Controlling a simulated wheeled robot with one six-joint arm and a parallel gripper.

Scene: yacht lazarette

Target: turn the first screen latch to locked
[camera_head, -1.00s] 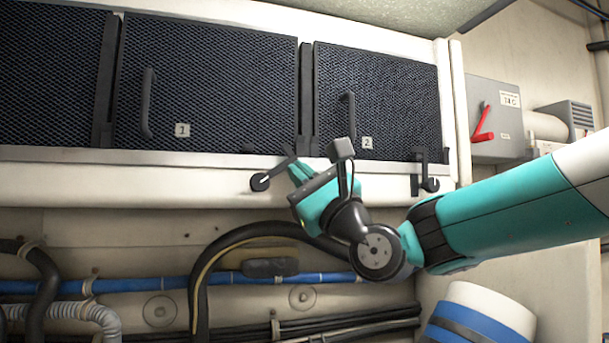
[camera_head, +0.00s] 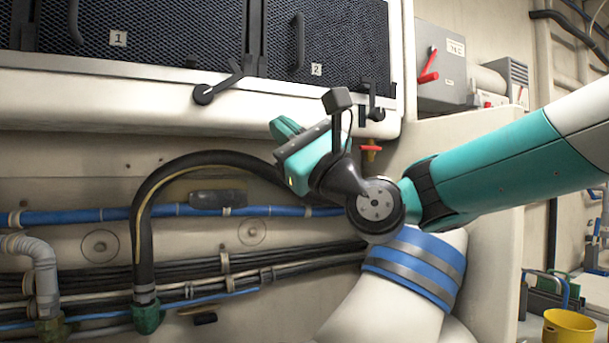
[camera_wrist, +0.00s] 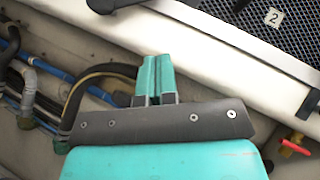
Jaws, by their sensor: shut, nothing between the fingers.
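Part of the dark latch (camera_wrist: 112,4) shows at the top of the wrist view. My gripper (camera_head: 280,127) is below and right of the latch, clear of it, with its teal fingers (camera_wrist: 157,62) together and empty.
The second screen latch (camera_head: 374,103) and a red-handled yellow valve (camera_head: 370,150) are right of my gripper. Screen 2 (camera_head: 320,45) is above. A thick black hose (camera_head: 150,200) and blue pipes run along the wall below. A yellow bucket (camera_head: 569,328) stands lower right.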

